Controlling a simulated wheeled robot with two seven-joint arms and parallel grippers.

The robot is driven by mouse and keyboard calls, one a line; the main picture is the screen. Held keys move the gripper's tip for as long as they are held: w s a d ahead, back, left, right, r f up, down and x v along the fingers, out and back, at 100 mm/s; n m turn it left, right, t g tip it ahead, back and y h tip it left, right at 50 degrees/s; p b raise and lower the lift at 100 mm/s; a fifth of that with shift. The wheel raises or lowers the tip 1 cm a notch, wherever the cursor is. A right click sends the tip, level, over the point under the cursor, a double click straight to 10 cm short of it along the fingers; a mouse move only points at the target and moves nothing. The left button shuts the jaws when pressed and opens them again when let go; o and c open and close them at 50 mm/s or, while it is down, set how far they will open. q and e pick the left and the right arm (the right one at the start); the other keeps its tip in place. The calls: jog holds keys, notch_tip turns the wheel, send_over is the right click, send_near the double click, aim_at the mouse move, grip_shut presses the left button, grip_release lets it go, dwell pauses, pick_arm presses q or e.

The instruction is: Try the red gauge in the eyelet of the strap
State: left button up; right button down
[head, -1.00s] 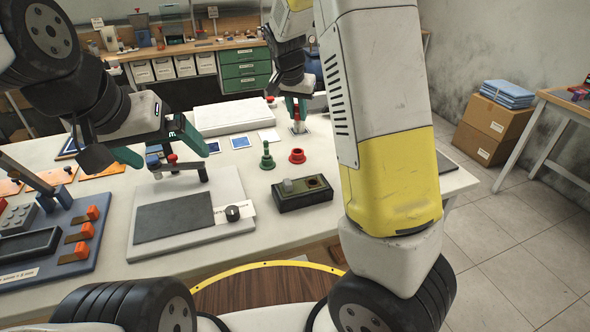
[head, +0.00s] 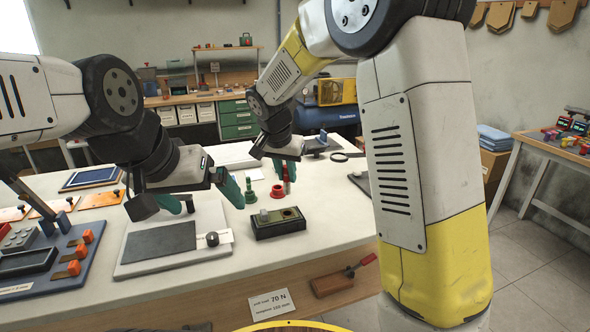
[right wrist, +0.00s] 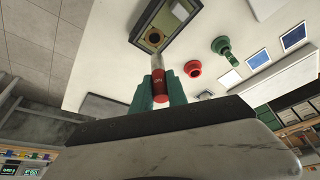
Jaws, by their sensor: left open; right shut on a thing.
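My right gripper (head: 289,180) is shut on the red gauge (head: 286,171), above the table behind the red ring (head: 278,191). In the right wrist view the gauge (right wrist: 159,88) shows a red grip between the green fingers and a pale tip pointing away, apart from the block. My left gripper (head: 208,205) is open, its teal fingers spread above the white board (head: 196,252); it looks empty. The small clamp-like part under it is mostly hidden.
A green gauge (head: 250,188) stands beside the red ring. An olive block (head: 279,224) with a grey peg and a round hole lies in front. A blue tray with orange parts (head: 62,250) is at left.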

aim_at(285, 187)
jog(key=shift+f, duration=3.25)
jog(key=shift+f, duration=1.6)
dwell(0.4)
jog(key=shift+r, duration=0.1)
dwell(1.2)
jog(key=shift+r, duration=3.45)
